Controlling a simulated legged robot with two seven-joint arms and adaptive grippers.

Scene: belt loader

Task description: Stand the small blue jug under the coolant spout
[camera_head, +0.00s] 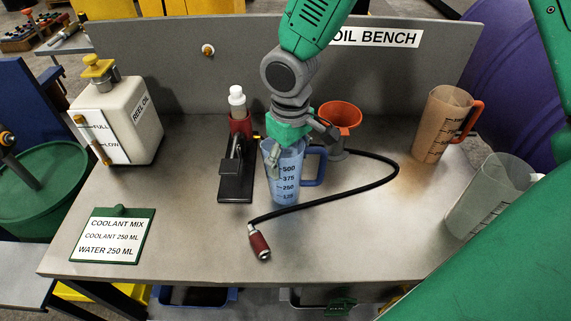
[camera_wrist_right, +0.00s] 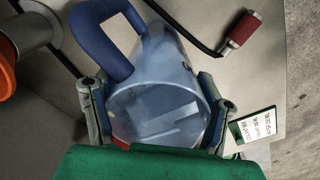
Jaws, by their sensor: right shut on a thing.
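The small blue jug (camera_head: 283,183) is a clear blue measuring jug with a dark blue handle. In the head view it is upright near the middle of the bench, with its handle to the right. My right gripper (camera_head: 288,147) comes down from above and is shut on the jug's upper part. In the right wrist view the jug (camera_wrist_right: 160,85) is between the two fingers (camera_wrist_right: 155,115). I cannot tell whether its base touches the bench. A black stand with a red holder and white bottle (camera_head: 236,165) is just left of the jug. I cannot make out which part is the coolant spout. My left gripper is not in view.
A black hose with a red end (camera_head: 259,243) curves around the jug's right and front. An orange funnel (camera_head: 340,116) is behind it. A brown jug (camera_head: 437,122) and a clear jug (camera_head: 490,195) stand right. A reel oil can (camera_head: 120,120) and a coolant mix board (camera_head: 112,236) are left.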

